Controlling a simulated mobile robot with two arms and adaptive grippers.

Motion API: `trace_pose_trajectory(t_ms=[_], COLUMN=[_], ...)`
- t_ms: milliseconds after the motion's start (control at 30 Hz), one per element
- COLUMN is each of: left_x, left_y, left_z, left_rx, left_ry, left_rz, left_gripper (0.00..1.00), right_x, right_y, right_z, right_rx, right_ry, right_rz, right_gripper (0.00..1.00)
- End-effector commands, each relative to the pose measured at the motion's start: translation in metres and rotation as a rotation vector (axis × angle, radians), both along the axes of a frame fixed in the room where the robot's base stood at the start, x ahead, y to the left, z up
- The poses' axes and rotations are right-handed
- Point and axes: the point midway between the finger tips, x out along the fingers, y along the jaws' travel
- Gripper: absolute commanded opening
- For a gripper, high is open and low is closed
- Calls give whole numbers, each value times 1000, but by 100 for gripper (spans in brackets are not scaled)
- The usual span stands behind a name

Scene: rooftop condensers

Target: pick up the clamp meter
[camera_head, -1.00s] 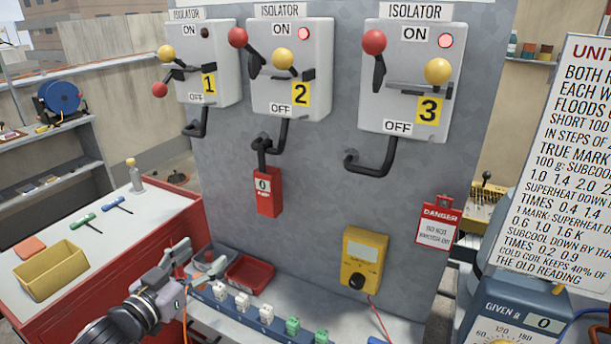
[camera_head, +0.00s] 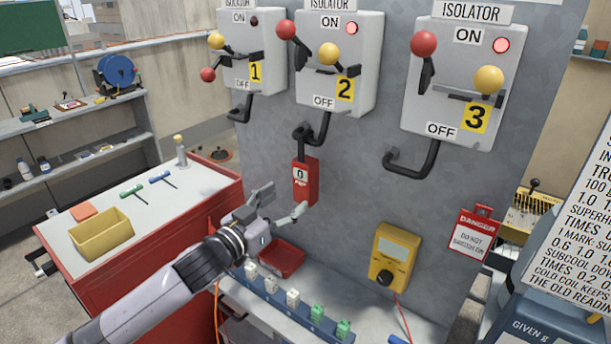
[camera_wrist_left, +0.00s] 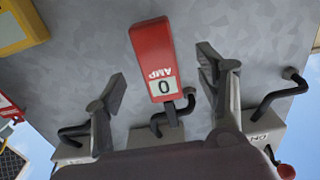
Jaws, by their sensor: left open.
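The clamp meter (camera_head: 305,183) is red with a small display reading 0 and the letters AMP. It hangs by its dark jaw from the black pipe under isolator 2, against the grey panel. In the left wrist view the clamp meter (camera_wrist_left: 153,58) appears upside down, between the two fingers and beyond them. My left gripper (camera_head: 282,202) is open and empty, just below and left of the meter in the head view. The gripper also shows in the left wrist view (camera_wrist_left: 165,88), its fingers spread either side of the meter, with no contact visible. My right gripper is not in view.
Isolator boxes (camera_head: 338,68) with levers and bent black pipes sit above. A yellow meter (camera_head: 391,255) and a red danger tag (camera_head: 474,233) are on the panel to the right. Below are a red tray (camera_head: 283,262) and a blue strip with several blocks (camera_head: 292,312).

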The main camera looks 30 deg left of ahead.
Motion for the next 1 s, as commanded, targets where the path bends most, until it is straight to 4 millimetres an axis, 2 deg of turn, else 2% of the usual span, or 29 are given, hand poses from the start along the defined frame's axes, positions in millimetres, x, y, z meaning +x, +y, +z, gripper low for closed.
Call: trace_pose_trajectory(t_ms=[100, 433, 700, 1000], left_x=[15, 35, 69, 76], left_y=[-2, -6, -13, -15], left_z=[2, 3, 3, 1], left_rx=[-1, -1, -1, 0], left_ry=[-2, -1, -1, 0], left_rz=[1, 1, 1, -1], left_gripper=[65, 65, 65, 65], right_x=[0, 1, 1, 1], right_y=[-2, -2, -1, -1], right_z=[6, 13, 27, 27], right_rx=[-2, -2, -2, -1], right_ry=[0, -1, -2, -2], right_rz=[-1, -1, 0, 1], right_gripper=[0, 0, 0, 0])
